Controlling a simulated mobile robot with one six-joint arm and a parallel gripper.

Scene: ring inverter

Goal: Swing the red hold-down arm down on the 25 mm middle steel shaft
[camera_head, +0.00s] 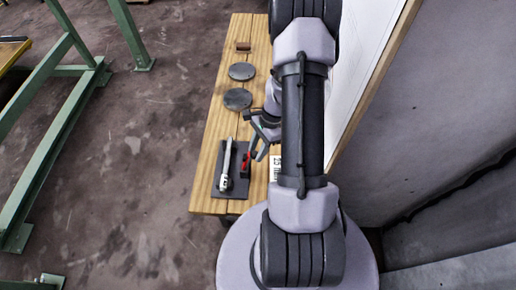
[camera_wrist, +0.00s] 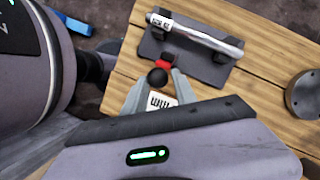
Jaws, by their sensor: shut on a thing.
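The pale steel shaft (camera_head: 228,160) lies along a dark base plate (camera_head: 238,192) on the wooden bench. In the wrist view the shaft (camera_wrist: 205,33) bears a small label near its left end and rests in dark supports. The red hold-down arm (camera_head: 246,161) is on the right side of the shaft, not across it. In the wrist view its red part (camera_wrist: 166,62) ends in a black ball knob (camera_wrist: 157,77). My gripper (camera_wrist: 160,74) has its fingers on both sides of the knob and is shut on it. In the head view my arm partly hides the gripper (camera_head: 258,150).
A card reading 25 mm (camera_head: 276,168) lies on the bench (camera_head: 206,170), right of the plate. Two grey round discs (camera_head: 242,71) (camera_head: 237,99) and a brown block (camera_head: 243,46) are farther back. A pale wall panel (camera_head: 365,60) stands right; green steel frames (camera_head: 60,130) stand left.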

